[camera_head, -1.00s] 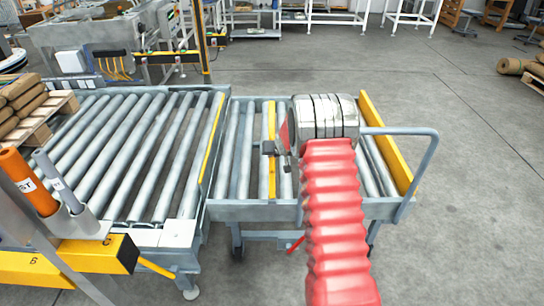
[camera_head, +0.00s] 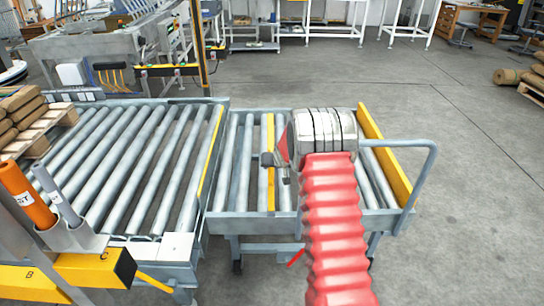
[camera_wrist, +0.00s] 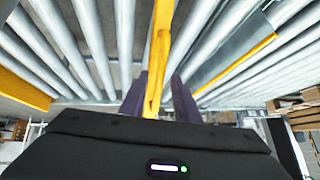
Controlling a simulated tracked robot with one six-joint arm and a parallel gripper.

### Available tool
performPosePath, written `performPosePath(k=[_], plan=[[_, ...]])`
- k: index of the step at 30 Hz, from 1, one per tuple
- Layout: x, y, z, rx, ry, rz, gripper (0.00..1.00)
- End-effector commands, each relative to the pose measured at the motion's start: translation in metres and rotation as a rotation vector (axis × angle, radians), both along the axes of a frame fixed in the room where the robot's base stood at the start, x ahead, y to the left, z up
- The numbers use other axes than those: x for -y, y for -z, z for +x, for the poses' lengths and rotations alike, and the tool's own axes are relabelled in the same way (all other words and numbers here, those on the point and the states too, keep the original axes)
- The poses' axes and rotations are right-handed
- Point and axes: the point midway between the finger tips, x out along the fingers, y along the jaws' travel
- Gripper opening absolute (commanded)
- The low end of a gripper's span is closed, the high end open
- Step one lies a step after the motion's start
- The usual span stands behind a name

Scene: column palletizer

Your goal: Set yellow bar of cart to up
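The cart (camera_head: 250,222) is a grey roller frame with a tubular handle (camera_head: 432,160) on its right. A thin yellow bar (camera_head: 270,135) runs front to back across its rollers, left of my arm. A wider yellow board (camera_head: 385,155) stands along the cart's right end. My gripper (camera_head: 276,161) is low at the thin bar, partly hidden by my wrist in the head view. In the wrist view, the two dark purple fingers of my gripper (camera_wrist: 160,97) stand on either side of the yellow bar (camera_wrist: 158,50), with a narrow gap showing at the right finger.
A roller conveyor (camera_head: 135,165) adjoins the cart on the left, with a yellow edge strip. A pallet with brown sacks (camera_head: 18,108) is at far left. An orange cylinder (camera_head: 25,193) stands near front left. The floor right of the cart is clear.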

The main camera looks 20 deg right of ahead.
Motion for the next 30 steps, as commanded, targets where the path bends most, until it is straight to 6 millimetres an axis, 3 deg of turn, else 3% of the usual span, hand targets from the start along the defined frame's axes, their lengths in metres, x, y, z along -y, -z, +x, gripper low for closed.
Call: performPosePath(k=[20, 30], plan=[[-0.001, -0.048, 0.001, 0.001, -0.002, -0.001, 0.29], [0.0, -0.085, 0.002, 0.004, -0.001, -0.002, 0.29]])
